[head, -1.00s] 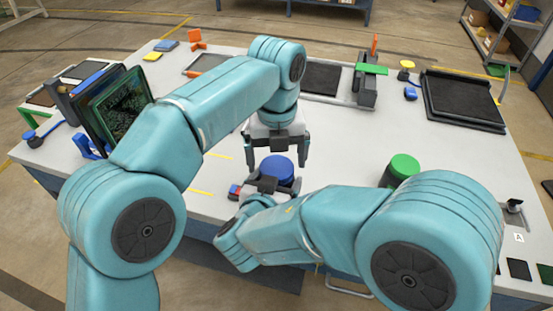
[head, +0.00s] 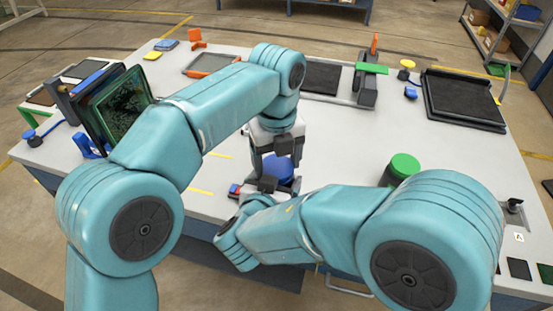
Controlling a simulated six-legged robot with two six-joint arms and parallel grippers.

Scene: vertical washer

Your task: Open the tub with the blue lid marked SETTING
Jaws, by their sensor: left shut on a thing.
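The tub with the blue lid (head: 281,171) stands near the front middle of the table; its body is mostly hidden behind my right arm and gripper, and I cannot read any marking on it. My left gripper (head: 277,166) points down from above, with its fingers shut on the blue lid. My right gripper (head: 262,187) is low, right beside the tub on its near side. Its fingertips are largely hidden, so I cannot tell whether they hold the tub.
A tub with a green lid (head: 405,165) stands to the right, behind my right arm. A black tray (head: 462,100) lies at the back right. The table (head: 440,145) is bare between the green lid and that tray.

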